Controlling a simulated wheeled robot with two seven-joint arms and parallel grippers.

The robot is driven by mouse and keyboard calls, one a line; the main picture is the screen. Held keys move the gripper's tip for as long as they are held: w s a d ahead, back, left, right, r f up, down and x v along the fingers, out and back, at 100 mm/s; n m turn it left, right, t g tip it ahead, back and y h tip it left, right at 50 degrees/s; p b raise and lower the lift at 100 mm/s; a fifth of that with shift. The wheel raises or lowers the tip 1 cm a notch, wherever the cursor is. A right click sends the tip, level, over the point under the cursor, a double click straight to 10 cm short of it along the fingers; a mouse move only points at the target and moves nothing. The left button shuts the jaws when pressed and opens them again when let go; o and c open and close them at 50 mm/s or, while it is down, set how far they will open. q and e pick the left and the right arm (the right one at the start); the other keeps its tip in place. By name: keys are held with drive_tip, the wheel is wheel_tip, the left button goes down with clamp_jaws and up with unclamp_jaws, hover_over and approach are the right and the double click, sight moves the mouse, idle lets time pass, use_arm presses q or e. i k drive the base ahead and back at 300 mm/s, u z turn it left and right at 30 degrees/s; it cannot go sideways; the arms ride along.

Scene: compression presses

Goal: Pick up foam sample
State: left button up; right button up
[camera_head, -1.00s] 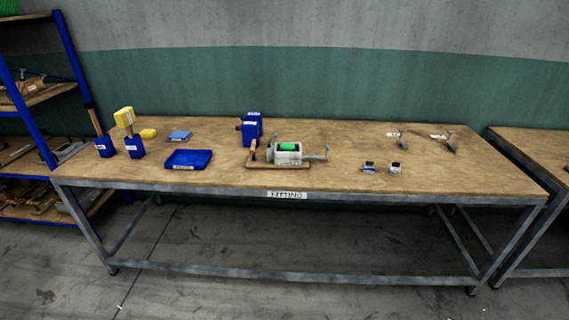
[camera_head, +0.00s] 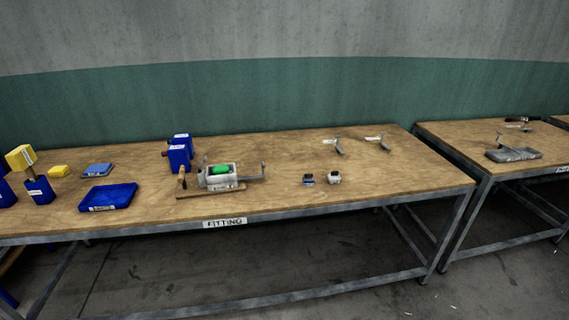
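No object is clearly marked as the foam sample, and I cannot tell which one it is. A small yellow block (camera_head: 59,171) lies flat at the left of the table. A larger yellow block (camera_head: 20,158) with a label sits higher, above the blue holders. Neither of my grippers is in view.
The wooden table (camera_head: 290,160) has a metal frame and a "FITTING" label. On it are a blue tray (camera_head: 108,197), a blue pad (camera_head: 98,170), blue boxes (camera_head: 179,156), two small blocks (camera_head: 334,177) and clamp-like tools (camera_head: 378,142). A second table (camera_head: 450,140) stands right.

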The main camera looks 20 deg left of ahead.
sight(222, 170)
drive_tip(key=z, duration=0.7)
drive_tip(key=i, duration=1.55)
drive_tip(key=u, duration=1.1)
drive_tip(key=i, duration=0.45)
drive_tip(key=u, duration=0.4)
